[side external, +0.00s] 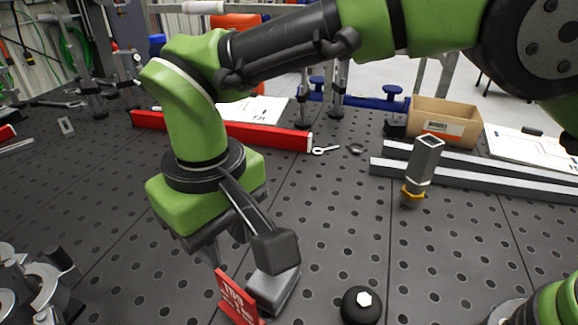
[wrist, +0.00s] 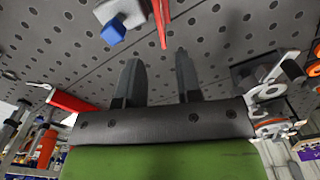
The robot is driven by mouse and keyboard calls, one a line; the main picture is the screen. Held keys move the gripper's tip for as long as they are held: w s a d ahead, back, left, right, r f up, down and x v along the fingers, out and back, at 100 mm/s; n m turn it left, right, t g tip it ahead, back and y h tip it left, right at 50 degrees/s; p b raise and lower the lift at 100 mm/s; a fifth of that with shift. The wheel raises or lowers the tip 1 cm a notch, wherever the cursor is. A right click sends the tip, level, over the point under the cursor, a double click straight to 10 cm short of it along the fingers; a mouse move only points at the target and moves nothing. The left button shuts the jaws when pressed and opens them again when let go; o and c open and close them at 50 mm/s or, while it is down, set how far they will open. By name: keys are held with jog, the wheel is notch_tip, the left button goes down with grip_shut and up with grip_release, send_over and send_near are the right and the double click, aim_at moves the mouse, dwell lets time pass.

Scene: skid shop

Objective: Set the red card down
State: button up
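The red card (side external: 238,298) with white lettering stands tilted low in the side external view, just below my gripper (side external: 240,258). Its lower end is cut off by the frame edge. In the wrist view the card (wrist: 161,22) shows nearly edge-on as thin red strips beyond my fingertips, roughly in line with the gap between them. My gripper (wrist: 158,62) is open there, its two dark fingers apart with bare table visible between them. A light grey block (side external: 275,292) shows beside the card; I cannot tell what it belongs to.
A black knob (side external: 362,305) stands right of the card. A square metal tube in a yellow collar (side external: 413,192) stands farther right. A red bar (side external: 265,136), cardboard box (side external: 446,120) and grey rails (side external: 480,172) lie behind. The middle of the perforated table is clear.

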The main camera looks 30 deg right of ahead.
jog(key=w+d+r+m+t+y, duration=0.1)
jog(key=w+d+r+m+y, duration=0.1)
jog(key=d+r, duration=0.75)
jog(key=s+d+r+m+t, duration=0.2)
jog(key=s+d+r, duration=0.1)
jog(key=d, duration=0.4)
jog(key=s+d+r+m+t, duration=0.1)
jog(key=s+d+r, duration=0.3)
jog(key=d, duration=0.4)
jog(key=shift+s+d+r+m+t+y, duration=0.2)
jog(key=shift+s+r+m+t+y, duration=0.15)
jog(key=shift+s+m, duration=0.35)
jog(key=shift+o, duration=0.7)
jog(key=s+d+f+m+t, duration=0.2)
jog(key=s+d, duration=0.2)
jog(key=s, duration=0.2)
jog(key=shift+s, duration=0.2)
jog(key=shift+o, duration=1.4)
jog(key=shift+s+d+f+t, duration=0.1)
jog(key=shift+s+f+t, duration=0.1)
jog(key=shift+f+t, duration=0.05)
